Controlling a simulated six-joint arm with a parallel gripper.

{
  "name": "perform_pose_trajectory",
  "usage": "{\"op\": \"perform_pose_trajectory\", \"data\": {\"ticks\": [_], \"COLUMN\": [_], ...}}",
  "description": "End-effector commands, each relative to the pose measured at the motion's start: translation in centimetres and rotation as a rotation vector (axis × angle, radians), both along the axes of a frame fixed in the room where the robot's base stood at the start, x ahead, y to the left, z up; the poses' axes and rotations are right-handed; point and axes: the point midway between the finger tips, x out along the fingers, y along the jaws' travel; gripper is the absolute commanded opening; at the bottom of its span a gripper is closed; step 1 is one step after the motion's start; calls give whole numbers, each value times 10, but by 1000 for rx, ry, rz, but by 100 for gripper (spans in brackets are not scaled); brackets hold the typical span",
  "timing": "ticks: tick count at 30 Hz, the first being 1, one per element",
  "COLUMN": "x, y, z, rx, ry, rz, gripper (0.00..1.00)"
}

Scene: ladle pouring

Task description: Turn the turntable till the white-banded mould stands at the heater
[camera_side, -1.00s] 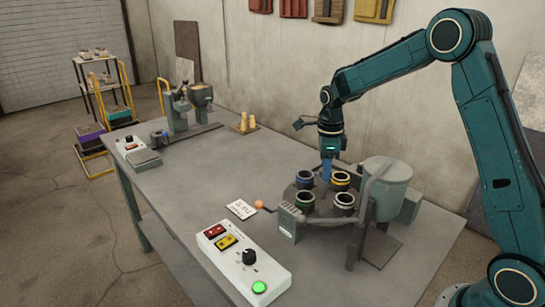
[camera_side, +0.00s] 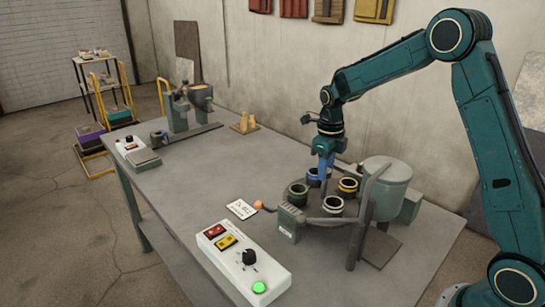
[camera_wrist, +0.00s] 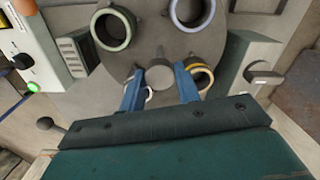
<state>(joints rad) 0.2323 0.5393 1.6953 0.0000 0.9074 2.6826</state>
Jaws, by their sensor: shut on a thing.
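The round grey turntable (camera_side: 318,191) carries the white-banded mould (camera_side: 333,205) at its front right, with green-banded (camera_side: 298,194), blue-banded (camera_side: 314,177) and yellow-banded (camera_side: 348,187) moulds around it. My gripper (camera_side: 325,176) points down at the turntable's middle. In the wrist view its blue fingers (camera_wrist: 160,82) are on either side of the round centre knob (camera_wrist: 160,75), shut on it. The white-banded mould (camera_wrist: 149,93) is mostly hidden there behind a finger. A ribbed grey box (camera_side: 289,222) stands at the turntable's front edge; I cannot tell whether it is the heater.
A large grey-green tank (camera_side: 387,188) and a bent frame stand at the right of the turntable. A control panel (camera_side: 242,262) with buttons and a knob lies at the front. A white card (camera_side: 241,209) lies left of the turntable. The table's middle is clear.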

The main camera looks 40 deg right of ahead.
Motion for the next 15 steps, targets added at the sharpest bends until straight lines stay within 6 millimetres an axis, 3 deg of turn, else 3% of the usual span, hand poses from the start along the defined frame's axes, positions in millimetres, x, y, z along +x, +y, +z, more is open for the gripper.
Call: {"op": "perform_pose_trajectory", "data": {"ticks": [15], "x": [1], "y": [0], "z": [2], "rx": [-1], "ry": [-4], "rz": [-241], "gripper": [0]}}
